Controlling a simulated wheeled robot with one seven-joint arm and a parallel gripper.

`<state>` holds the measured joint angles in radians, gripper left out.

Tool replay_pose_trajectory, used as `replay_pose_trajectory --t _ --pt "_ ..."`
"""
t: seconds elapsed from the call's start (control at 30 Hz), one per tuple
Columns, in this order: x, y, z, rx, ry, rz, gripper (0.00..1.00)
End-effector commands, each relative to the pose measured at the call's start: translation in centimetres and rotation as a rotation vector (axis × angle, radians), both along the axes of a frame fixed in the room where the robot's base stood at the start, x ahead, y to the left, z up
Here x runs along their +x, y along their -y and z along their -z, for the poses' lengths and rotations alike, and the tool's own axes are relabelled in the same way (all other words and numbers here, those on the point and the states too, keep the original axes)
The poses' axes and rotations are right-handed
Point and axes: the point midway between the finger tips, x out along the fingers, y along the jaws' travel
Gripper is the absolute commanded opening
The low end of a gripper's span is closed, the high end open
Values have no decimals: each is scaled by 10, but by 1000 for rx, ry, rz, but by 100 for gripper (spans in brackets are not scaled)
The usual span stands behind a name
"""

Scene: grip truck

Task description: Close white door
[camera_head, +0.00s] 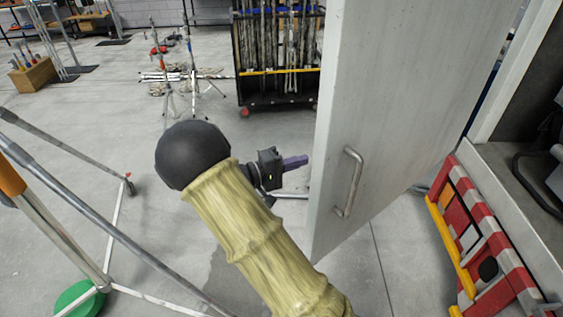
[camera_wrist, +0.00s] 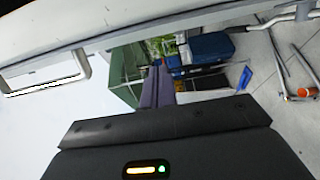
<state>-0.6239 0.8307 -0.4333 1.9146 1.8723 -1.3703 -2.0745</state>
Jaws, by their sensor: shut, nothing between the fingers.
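The white door (camera_head: 385,130) stands open at the right of the head view, with a metal pull handle (camera_head: 348,183) on its face. My gripper (camera_head: 296,162) is shut and empty, just left of the door's free edge and about level with the handle. A small gap seems to lie between the fingertips and the edge, though touching cannot be ruled out. In the wrist view the shut purple fingers (camera_wrist: 157,87) point away from the camera. The door's edge (camera_wrist: 130,30) runs across the top there, and the handle (camera_wrist: 48,74) shows at the left.
The truck's opening is at the right, with a red and white striped board (camera_head: 490,235) below it. A wheeled rack (camera_head: 278,60) stands behind the door. Metal stands (camera_head: 60,200) fill the left front.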

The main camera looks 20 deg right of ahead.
Motion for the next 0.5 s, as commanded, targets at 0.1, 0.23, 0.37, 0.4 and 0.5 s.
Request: replay_pose_trajectory --t 0.1,0.23,0.37,0.4,0.5 --pt "-12 10 -3 -1 -4 -1 0" --pt "-27 16 -3 -1 -4 -1 0" --pt "-35 19 -1 -1 -2 -1 0" --pt "-36 20 -1 -1 -1 0 0" --pt "-37 20 0 0 0 0 0"
